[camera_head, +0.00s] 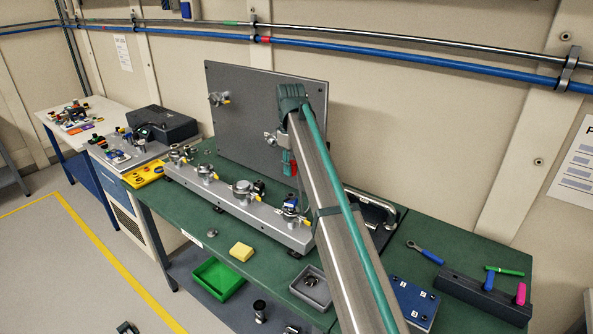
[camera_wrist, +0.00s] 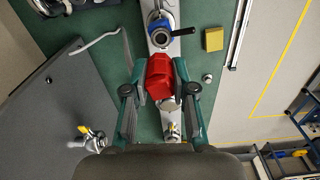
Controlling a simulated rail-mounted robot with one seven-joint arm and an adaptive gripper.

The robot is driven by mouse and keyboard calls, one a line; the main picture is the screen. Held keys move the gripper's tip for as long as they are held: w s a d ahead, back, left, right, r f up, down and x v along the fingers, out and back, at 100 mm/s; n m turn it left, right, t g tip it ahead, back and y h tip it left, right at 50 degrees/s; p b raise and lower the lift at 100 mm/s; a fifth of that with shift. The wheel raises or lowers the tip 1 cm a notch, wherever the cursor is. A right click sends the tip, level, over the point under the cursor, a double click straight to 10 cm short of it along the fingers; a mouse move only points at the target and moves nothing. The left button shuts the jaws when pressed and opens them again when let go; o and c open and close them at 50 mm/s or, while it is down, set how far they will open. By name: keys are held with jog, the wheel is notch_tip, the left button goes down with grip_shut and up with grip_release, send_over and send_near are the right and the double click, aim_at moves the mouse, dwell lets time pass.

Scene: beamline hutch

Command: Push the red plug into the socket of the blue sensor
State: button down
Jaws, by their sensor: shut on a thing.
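The red plug (camera_wrist: 160,76) is between the two fingers of my gripper (camera_wrist: 157,86) in the wrist view, and the gripper is shut on it. The red plug also shows in the head view (camera_head: 287,163), above the grey rail and partly hidden by my arm. The blue sensor (camera_wrist: 160,29) is on the rail, ahead of the plug in the wrist view, with a round opening and a black lever. It shows in the head view (camera_head: 290,203) just left of my arm. The plug appears apart from the sensor.
The grey rail (camera_head: 232,209) carries several metal fittings with yellow levers. A dark upright panel (camera_head: 240,115) stands behind it. A yellow block (camera_head: 241,251), a green tray (camera_head: 217,281) and a grey tray (camera_head: 303,293) are in front. Tools lie at the right.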

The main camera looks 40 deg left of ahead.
aim_at(290, 194)
jog(key=shift+a+f+b, duration=0.35)
jog(key=shift+a+f, duration=0.05)
jog(key=shift+f, duration=0.4)
jog(key=shift+f+b, duration=1.25)
jog(key=shift+f, duration=1.5)
jog(key=shift+f, duration=0.65)
jog(key=c, duration=0.9)
grip_release()
jog(key=shift+o, duration=0.2)
jog(key=shift+s, duration=0.1)
